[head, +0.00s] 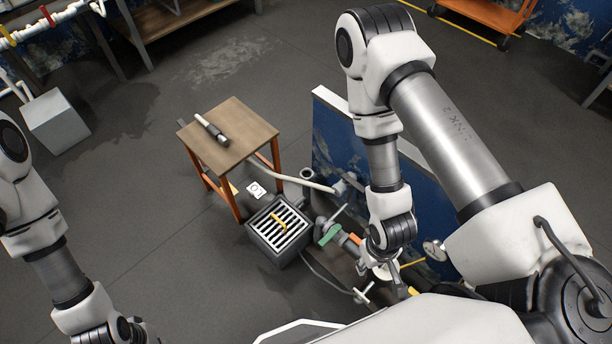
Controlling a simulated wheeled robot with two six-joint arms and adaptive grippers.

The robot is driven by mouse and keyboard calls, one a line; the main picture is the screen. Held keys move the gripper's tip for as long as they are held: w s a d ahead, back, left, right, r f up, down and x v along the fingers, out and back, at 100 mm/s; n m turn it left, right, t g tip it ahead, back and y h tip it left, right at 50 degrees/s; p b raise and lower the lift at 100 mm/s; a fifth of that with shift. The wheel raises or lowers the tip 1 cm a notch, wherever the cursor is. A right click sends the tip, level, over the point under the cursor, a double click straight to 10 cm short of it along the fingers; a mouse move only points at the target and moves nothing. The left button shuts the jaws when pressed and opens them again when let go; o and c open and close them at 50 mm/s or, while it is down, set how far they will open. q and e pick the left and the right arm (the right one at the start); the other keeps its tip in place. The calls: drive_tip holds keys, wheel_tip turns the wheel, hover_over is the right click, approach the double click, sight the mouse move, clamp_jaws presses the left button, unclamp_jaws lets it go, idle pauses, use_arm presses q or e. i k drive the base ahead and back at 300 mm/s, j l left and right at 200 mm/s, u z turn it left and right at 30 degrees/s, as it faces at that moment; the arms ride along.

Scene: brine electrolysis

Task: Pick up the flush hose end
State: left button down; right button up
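A pale hose (303,180) runs from near the stool's right edge to a fitting by the blue panel. My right gripper (385,272) hangs low over the pipework, right of the stool and away from the dark piece. Its fingers are too small and cluttered to read. My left arm shows at the lower left, with its gripper outside the picture.
A grated drain box (262,238) with a yellow piece (279,222) on it stands below the stool. A grey box (57,122) is at left. Floor left of the stool is clear.

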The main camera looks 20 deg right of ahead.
sight(213, 131)
drive_tip(key=z, duration=0.55)
drive_tip(key=i+j+z, duration=0.15)
drive_tip(key=j+z, duration=0.3)
drive_tip(key=i+j+z, duration=0.1)
drive_tip(key=j+z, duration=0.85)
drive_tip(key=j, duration=0.65)
drive_tip(key=k+j+z, duration=0.15)
drive_tip(key=j, duration=0.55)
drive_tip(key=i, duration=0.05)
